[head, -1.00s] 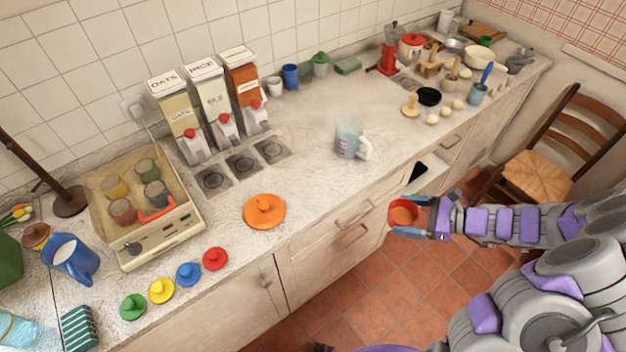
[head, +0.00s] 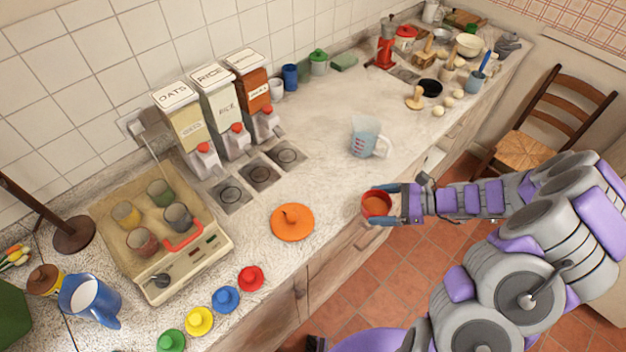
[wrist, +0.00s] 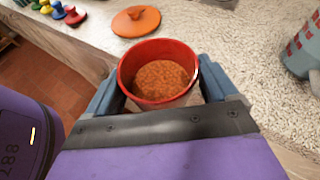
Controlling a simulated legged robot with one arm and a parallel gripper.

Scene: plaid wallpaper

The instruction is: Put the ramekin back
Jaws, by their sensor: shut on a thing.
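My gripper (head: 379,205) is shut on a red ramekin (head: 376,203) with orange-brown contents, held upright at the counter's front edge. In the wrist view the ramekin (wrist: 158,75) sits between the two blue-grey fingers. The tray machine (head: 205,258) at the left holds several cups: yellow, green, dark grey and dull red. Several knobbed lids lie along the front edge: red (head: 250,278), blue (head: 226,299), yellow (head: 199,321) and green (head: 171,341). A larger orange lid (head: 292,222) lies between the machine and my gripper.
Three dispensers (head: 224,112) stand at the wall behind round burner-like plates (head: 261,174). A measuring jug (head: 364,138) stands behind my gripper. A blue pitcher (head: 88,298) is at the far left. A wooden chair (head: 545,130) stands right of the counter.

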